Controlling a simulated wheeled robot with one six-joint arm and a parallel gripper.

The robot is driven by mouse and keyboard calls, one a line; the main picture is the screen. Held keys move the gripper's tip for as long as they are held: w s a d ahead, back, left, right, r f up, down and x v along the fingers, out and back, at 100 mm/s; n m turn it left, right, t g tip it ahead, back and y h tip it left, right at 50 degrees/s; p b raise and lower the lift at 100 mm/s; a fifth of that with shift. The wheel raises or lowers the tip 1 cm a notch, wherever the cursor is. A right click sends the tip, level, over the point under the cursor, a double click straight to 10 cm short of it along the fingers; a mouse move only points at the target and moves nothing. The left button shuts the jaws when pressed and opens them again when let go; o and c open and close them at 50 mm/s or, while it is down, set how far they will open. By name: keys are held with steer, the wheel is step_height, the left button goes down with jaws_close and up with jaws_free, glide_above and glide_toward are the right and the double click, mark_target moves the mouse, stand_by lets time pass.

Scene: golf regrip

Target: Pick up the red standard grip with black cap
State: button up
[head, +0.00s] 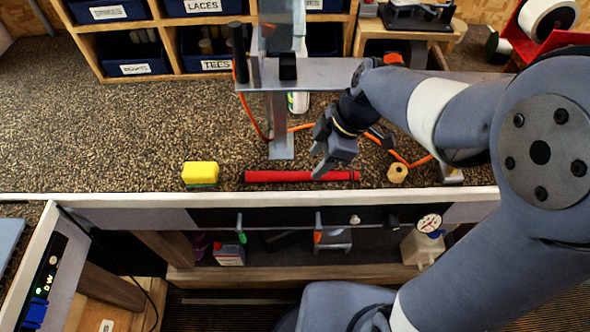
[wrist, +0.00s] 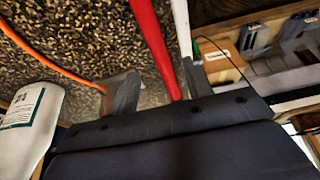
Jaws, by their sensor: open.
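The red grip (head: 300,176) lies flat on the speckled bench top, along its front edge. Its dark cap (head: 243,177) is at the left end. In the wrist view the red grip (wrist: 153,45) runs down from the top and passes between the two fingers, and its lower part is hidden by my gripper's body. My gripper (head: 322,157) is open and low over the right part of the grip. In the wrist view my gripper (wrist: 160,88) has its fingers apart, one on each side of the red; I cannot tell whether either touches it.
A yellow sponge (head: 201,173) sits left of the grip and a tan roll (head: 397,173) sits right of it. The white bench edge (head: 130,200) runs close in front. An orange cord (head: 300,128) and a metal stand (head: 281,145) are behind. A white bottle (wrist: 30,125) shows in the wrist view.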

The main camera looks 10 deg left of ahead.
mark_target(300, 173)
steer(key=shift+s+a, duration=0.2)
steer(key=shift+a, duration=0.3)
steer(key=x, duration=0.5)
steer(key=shift+p, duration=0.3)
steer(key=c, duration=1)
steer(key=shift+r, duration=0.55)
step_height(300, 173, up, 2)
steer(key=shift+r+b, duration=0.2)
steer(key=shift+b, duration=0.25)
steer(key=s+d+b, duration=0.1)
steer(key=s, duration=0.4)
steer(key=s+d+b, duration=0.1)
steer(key=s, duration=0.5)
steer(key=s+d+b, duration=0.1)
steer(key=s+d, duration=0.1)
steer(key=s, duration=0.4)
steer(key=shift+s+d, duration=0.15)
steer(key=shift+s, duration=0.1)
